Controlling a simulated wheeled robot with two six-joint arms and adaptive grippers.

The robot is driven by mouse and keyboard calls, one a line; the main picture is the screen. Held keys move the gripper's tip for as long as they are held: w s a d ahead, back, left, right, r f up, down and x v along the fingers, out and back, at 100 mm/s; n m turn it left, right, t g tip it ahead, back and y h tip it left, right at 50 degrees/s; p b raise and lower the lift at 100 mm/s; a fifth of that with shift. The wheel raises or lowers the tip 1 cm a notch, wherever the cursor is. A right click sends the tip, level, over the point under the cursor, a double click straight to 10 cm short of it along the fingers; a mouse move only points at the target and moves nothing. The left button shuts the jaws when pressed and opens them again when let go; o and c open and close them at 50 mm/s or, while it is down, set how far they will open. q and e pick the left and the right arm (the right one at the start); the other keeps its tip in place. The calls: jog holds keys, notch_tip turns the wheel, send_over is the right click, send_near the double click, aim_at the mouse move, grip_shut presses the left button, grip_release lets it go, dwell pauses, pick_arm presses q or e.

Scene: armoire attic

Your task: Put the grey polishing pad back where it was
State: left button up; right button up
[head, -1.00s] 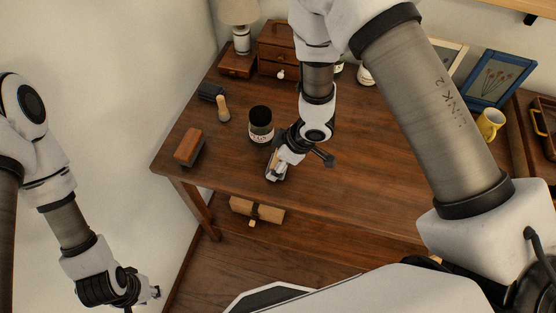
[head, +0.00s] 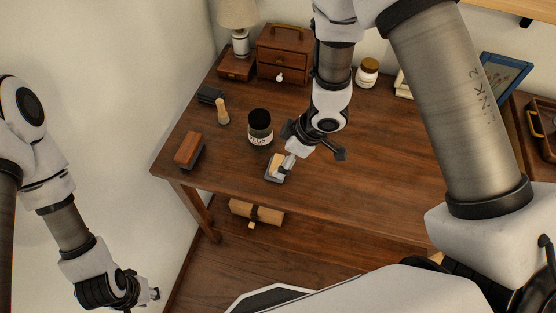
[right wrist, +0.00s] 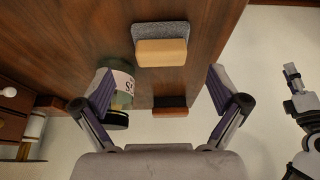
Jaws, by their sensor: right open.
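The grey polishing pad (head: 270,178) lies on the wooden table near its front edge, with a tan block on its grey base. It also shows in the right wrist view (right wrist: 160,32), ahead of the fingers and apart from them. My right gripper (head: 289,160) is just above and behind the pad in the head view, partly covering it. In the right wrist view my right gripper (right wrist: 160,84) has its fingers wide apart with nothing between the tips. My left gripper (head: 153,294) hangs at the lower left, away from the table; its jaws are too small to judge.
A small drawer chest (head: 284,53) and lamp (head: 240,42) stand at the back. The table's right front is clear.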

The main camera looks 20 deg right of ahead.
jog(key=p+v, duration=0.1)
jog(key=v, duration=0.6)
jog(key=shift+s+f, duration=0.1)
jog(key=shift+f, duration=0.05)
